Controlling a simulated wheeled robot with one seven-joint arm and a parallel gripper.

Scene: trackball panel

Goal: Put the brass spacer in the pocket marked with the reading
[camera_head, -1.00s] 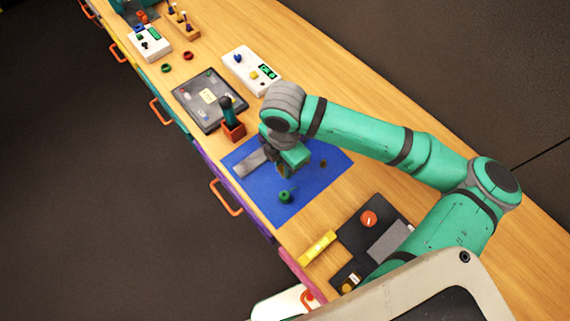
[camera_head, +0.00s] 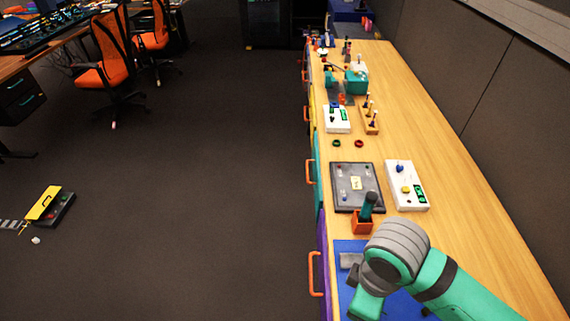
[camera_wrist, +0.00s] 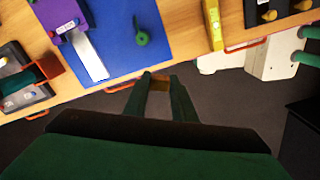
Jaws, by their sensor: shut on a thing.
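My gripper (camera_wrist: 160,84) is shut on a small brass-coloured piece, the brass spacer (camera_wrist: 160,81), held between the fingertips in the wrist view. It shows in line with the bench's front edge, against the dark floor. In the head view the arm's wrist is at the bottom, over the blue mat (camera_head: 346,290), and the fingertips are hidden or out of frame. A dark grey tray (camera_head: 372,205) with a pale label and small coloured marks lies beyond the mat. A white panel (camera_head: 407,201) beside it has a blue knob, a yellow knob and a green-lit display; its digits are too small to read.
On the mat (camera_wrist: 185,50) are a green knobbed piece (camera_wrist: 142,38) and a grey strip (camera_wrist: 88,58). A second white panel (camera_head: 337,122) and rings stand farther along. Orange drawer handles (camera_head: 313,275) stick out in front.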

